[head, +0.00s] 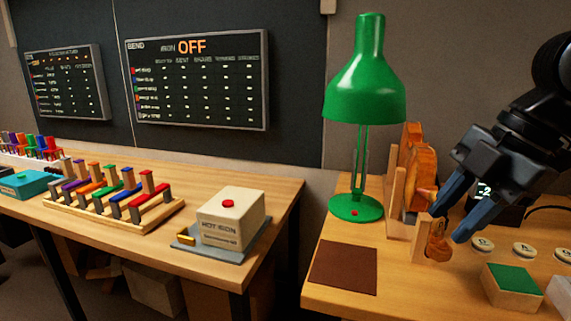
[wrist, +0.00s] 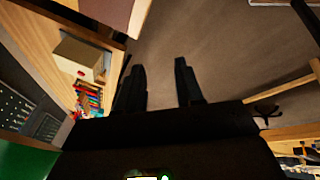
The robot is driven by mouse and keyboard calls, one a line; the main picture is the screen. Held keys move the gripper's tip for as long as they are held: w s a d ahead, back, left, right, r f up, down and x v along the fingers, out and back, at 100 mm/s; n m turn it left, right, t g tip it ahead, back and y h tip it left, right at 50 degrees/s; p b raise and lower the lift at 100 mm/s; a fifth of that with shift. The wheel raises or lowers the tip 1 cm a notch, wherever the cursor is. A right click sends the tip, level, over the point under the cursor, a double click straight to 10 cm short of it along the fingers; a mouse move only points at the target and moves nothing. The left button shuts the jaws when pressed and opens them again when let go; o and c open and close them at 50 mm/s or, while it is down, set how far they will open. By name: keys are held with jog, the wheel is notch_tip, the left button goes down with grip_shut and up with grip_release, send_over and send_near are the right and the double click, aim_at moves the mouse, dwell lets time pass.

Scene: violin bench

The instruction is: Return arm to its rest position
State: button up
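My gripper (head: 449,217) is at the right of the head view, over the right-hand bench near the wooden violin parts. Its two blue-grey fingers are spread apart with a gap between them. In the wrist view my gripper (wrist: 160,78) shows two dark fingers apart, with only floor between them and nothing held. In the head view a small wooden violin-shaped piece (head: 438,246) stands in a wooden holder behind the fingertips; I cannot tell whether they touch it.
A green lamp (head: 366,95) stands left of my gripper, beside upright wooden pieces (head: 413,175). A brown mat (head: 343,268), round labelled discs (head: 523,250) and a green-topped block (head: 512,279) lie nearby. The left bench holds a hot iron box (head: 231,222) and colored racks (head: 115,195). A gap separates the benches.

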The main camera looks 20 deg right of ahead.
jog(key=w+a+r+m+t+y, duration=0.1)
jog(key=w+a+m+t+y, duration=0.1)
jog(key=w+a+t+y, duration=0.35)
jog(key=w+a+r+m+t+y, duration=0.1)
jog(key=w+a+m+t+y, duration=0.15)
jog(key=a, duration=0.65)
notch_tip(320, 180, down, 6)
jog(key=s+a+m+t+h, duration=0.1)
jog(key=a+m+t+h, duration=0.3)
jog(key=m, duration=0.6)
jog(key=s+d+f+m+t+h, duration=0.1)
jog(key=s+d+f+m+h, duration=0.2)
jog(key=s+f+m+h, duration=0.9)
jog(key=s+d+f+n+y, duration=0.1)
jog(key=s+n, duration=0.1)
jog(key=s, duration=0.6)
jog(key=s+d+f+n+y, duration=0.2)
jog(key=s+n, duration=0.1)
jog(key=s, duration=0.5)
jog(key=s+d+f+n+g+y, duration=0.1)
jog(key=s+f+n, duration=0.1)
jog(key=s, duration=0.6)
jog(key=shift+s+d+n+y, duration=0.3)
jog(key=shift+s+d+n, duration=0.1)
jog(key=shift+n, duration=0.15)
